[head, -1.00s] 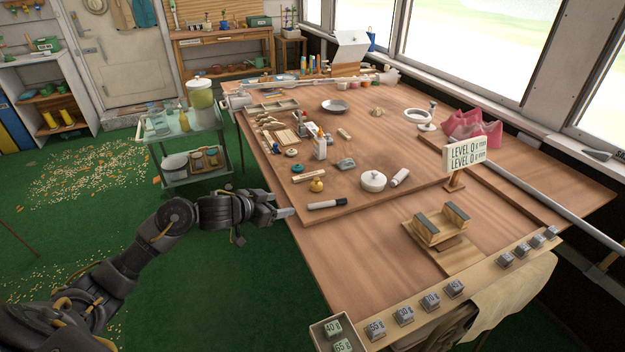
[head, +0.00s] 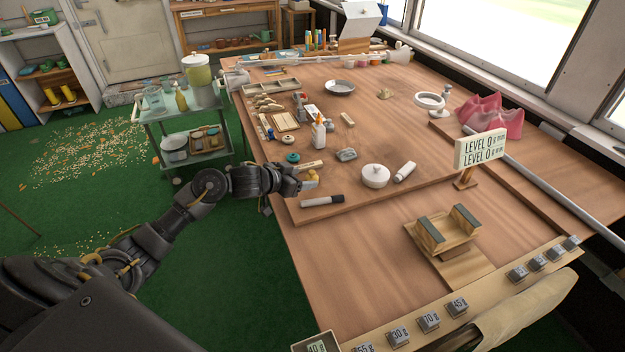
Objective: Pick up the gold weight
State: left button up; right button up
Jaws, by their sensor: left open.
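The gold weight (head: 312,176) is a small brass-coloured piece on the raised board at the left side of the table. My left gripper (head: 307,182) is open and reaches in from the left, with its fingertips right at the weight. The fingers hide part of the weight, and I cannot tell whether they touch it. My right gripper is out of view.
A wooden block (head: 306,168), a glue bottle (head: 318,134) and a white lidded pot (head: 375,176) are near. A balance stand (head: 442,232) and labelled grey weights (head: 429,321) stand nearer the front.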

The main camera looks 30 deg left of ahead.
aim_at(311, 176)
pick_arm(q)
jog(key=shift+w+d, duration=0.15)
jog(key=shift+w+f, duration=0.1)
jog(key=shift+w, duration=0.1)
jog(key=x, duration=0.4)
jog(key=shift+w+f, duration=0.25)
jog(key=shift+w, duration=0.15)
jog(key=c, duration=1.2)
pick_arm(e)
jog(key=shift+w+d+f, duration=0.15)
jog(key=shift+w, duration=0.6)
pick_arm(q)
jog(key=shift+r, duration=0.15)
